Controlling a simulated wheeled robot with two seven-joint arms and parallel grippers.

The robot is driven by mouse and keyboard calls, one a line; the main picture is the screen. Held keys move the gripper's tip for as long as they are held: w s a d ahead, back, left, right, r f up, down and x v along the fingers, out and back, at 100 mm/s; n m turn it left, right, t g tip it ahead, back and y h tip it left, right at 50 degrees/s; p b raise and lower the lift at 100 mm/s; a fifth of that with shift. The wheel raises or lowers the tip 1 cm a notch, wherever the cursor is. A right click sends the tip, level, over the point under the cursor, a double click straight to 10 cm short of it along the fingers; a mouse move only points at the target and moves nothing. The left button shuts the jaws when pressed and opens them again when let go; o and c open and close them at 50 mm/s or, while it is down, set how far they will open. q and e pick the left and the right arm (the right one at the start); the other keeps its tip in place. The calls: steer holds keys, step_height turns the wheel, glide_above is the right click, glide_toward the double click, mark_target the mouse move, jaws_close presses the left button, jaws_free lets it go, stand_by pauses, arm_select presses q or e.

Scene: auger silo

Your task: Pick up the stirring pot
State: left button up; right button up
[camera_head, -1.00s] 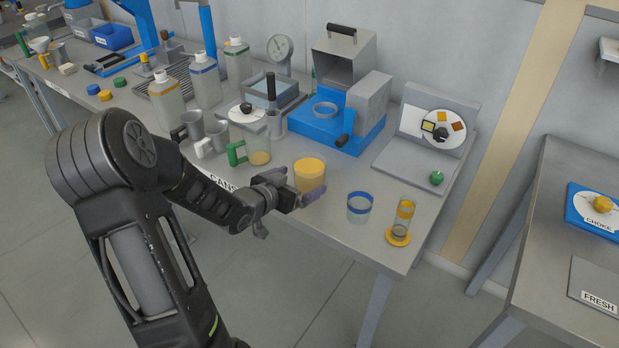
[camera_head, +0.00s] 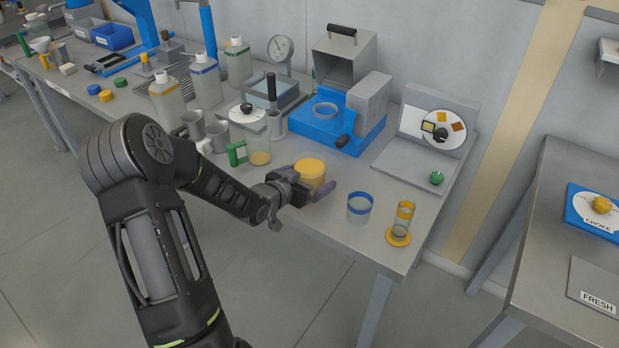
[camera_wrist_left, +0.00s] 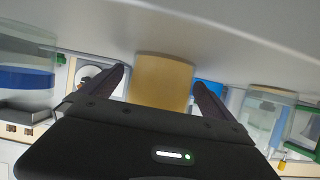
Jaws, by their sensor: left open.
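A yellow cylindrical pot (camera_head: 311,170) stands on the grey bench near its front edge. I take it to be the stirring pot, though no label shows. My left gripper (camera_head: 309,186) is open at the pot, low and from the front left. In the left wrist view the yellow pot (camera_wrist_left: 161,80) is between the two dark fingers, with one finger on each side. Whether either finger touches it I cannot tell. The gripper partly hides the pot's lower part in the head view. My right gripper is not in view.
A clear blue-rimmed cup (camera_head: 359,208) and a yellow-banded cylinder (camera_head: 402,222) stand to the right. A green-handled jug (camera_head: 258,151) stands close on the left. A blue machine (camera_head: 330,128) is behind. Some bare bench lies right of the pot.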

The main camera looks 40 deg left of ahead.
arm_select(q)
steer(key=shift+c, duration=0.2)
steer(key=shift+r, duration=0.1)
steer(key=c, duration=1.8)
